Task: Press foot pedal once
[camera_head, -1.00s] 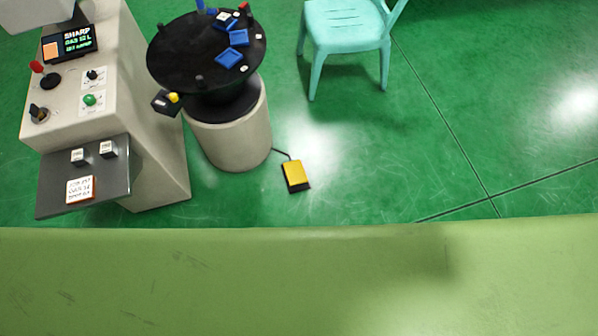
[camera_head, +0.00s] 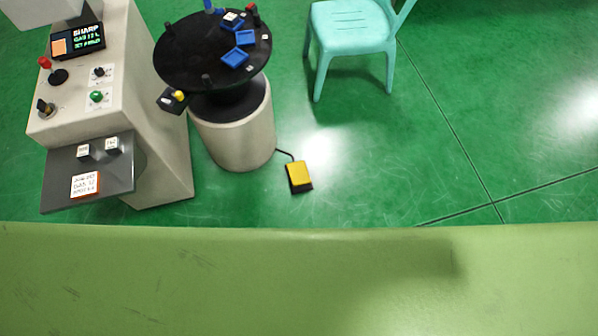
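The foot pedal (camera_head: 299,175) has a yellow top on a black base. It sits on the green floor in front of and to the right of the round machine pedestal, with a black cable running back toward the pedestal. Nothing touches it. Neither of my grippers is in view.
A control console (camera_head: 95,110) with a screen, knobs and a shelf stands at left. Beside it is a round black table (camera_head: 185,50) on a pale pedestal (camera_head: 240,140). A turquoise chair (camera_head: 350,30) stands behind the pedal. A light-green surface (camera_head: 300,285) fills the front. Floor at right is clear.

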